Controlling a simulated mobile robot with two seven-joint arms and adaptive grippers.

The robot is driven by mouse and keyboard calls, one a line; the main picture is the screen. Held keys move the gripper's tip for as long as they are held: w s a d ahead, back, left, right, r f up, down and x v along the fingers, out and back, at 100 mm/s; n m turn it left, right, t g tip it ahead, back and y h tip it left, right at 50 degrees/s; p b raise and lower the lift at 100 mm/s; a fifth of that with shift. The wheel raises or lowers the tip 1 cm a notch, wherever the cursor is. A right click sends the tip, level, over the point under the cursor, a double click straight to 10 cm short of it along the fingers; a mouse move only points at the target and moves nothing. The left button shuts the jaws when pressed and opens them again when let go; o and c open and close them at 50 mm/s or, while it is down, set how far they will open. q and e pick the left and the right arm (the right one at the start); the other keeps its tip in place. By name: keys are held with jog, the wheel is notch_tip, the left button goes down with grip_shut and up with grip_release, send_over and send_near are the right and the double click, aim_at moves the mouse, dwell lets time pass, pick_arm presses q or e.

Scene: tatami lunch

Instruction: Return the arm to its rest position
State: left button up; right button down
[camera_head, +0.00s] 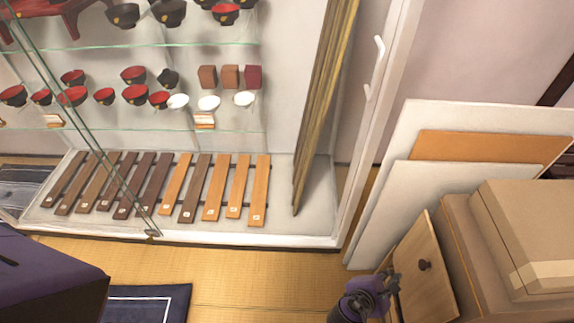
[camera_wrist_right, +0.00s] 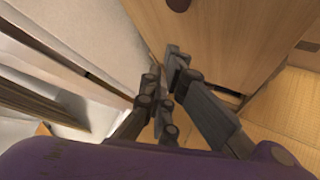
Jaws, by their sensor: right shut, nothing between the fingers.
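My right gripper (camera_head: 391,281) is at the bottom right of the head view, beside a light wooden panel with a dark knob (camera_head: 425,265). Its fingers are shut with nothing between them. In the right wrist view the closed fingers of my right gripper (camera_wrist_right: 172,62) point toward the wooden panel (camera_wrist_right: 215,40). I cannot tell whether the fingertips touch the wood. My left gripper is not in view.
Cardboard boxes (camera_head: 490,245) stand right of the wooden panel. Boards (camera_head: 400,190) lean behind it. A glass display case (camera_head: 240,238) with bowls and wooden slats fills the left. Tatami floor (camera_head: 250,275) lies bare in front, beside a dark blue mat (camera_head: 150,292).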

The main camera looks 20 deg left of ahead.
jog(key=a+m+y, duration=0.4)
jog(key=a+m, duration=0.1)
jog(key=a, duration=0.1)
jog(key=s+r+m+g+y+p, duration=0.1)
jog(key=s+r+m+y+p, duration=0.2)
jog(key=s+m, duration=0.35)
pick_arm(q)
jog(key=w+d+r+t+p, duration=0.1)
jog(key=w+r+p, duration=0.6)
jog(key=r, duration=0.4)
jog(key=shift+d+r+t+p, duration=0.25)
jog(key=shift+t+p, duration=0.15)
jog(key=shift+p, duration=0.15)
pick_arm(e)
jog(key=s+d+r+m, duration=0.3)
jog(key=s+d, duration=0.1)
jog(key=s, duration=0.3)
jog(key=s+d+r+m, duration=0.4)
jog(key=s, duration=0.4)
jog(key=s+d+r+m+h, duration=0.1)
jog(key=s+d+r+m, duration=0.3)
jog(key=s, duration=0.3)
jog(key=shift+s, duration=0.35)
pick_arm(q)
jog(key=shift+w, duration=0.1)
pick_arm(e)
jog(key=shift+m, duration=0.25)
